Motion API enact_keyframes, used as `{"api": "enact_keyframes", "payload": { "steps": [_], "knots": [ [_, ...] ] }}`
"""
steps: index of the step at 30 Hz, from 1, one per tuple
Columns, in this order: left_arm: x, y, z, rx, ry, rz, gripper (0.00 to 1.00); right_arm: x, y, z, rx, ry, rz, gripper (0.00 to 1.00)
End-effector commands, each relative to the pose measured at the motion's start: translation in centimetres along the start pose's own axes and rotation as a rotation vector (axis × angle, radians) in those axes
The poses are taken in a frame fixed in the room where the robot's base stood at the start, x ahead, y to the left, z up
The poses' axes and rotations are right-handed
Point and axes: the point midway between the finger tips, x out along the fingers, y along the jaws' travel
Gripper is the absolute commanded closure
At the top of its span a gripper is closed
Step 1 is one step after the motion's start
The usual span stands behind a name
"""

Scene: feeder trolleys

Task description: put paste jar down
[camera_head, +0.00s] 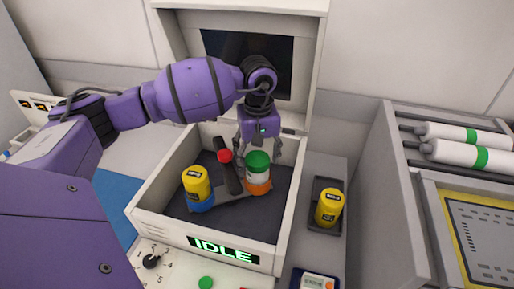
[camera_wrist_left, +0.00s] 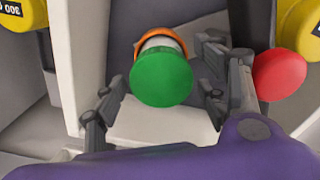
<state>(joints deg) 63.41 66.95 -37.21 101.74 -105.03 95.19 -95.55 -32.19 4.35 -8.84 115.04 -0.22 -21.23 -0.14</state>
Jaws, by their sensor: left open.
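A paste jar with a green lid (camera_head: 258,160) and white body sits upright in an orange holder (camera_head: 258,187) inside the white machine box. My left gripper (camera_head: 258,150) is open just behind and above this jar, pointing down. In the left wrist view the green lid (camera_wrist_left: 161,77) lies between the spread fingers (camera_wrist_left: 156,98), with gaps on both sides. A yellow jar (camera_head: 196,181) stands in a blue holder (camera_head: 201,204) at the left of the same box. Another yellow jar (camera_head: 329,207) stands in a dark tray (camera_head: 318,223) to the right. My right gripper is not in view.
A dark bar with a red knob (camera_head: 225,156) rises between the two holders. The box's walls (camera_head: 284,232) surround them closely; its front display reads IDLE (camera_head: 223,249). White rolls with green bands (camera_head: 466,153) lie on a rack at the right.

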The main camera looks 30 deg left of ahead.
Motion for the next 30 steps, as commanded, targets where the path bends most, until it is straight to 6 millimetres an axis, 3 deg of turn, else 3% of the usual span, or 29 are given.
{"api": "enact_keyframes", "payload": {
  "steps": [9, 15, 30],
  "knots": [
    [-6.9, 0.1, -0.1, 0.002, 0.004, 0.004, 0.34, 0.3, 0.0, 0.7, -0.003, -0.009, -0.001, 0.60],
    [-9.6, 0.1, 0.0, 0.001, 0.002, 0.003, 0.34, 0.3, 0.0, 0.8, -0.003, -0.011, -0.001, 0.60],
    [-10.3, 0.0, 0.0, 0.001, 0.000, 0.001, 0.34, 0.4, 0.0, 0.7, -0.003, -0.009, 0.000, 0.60]
  ]
}}
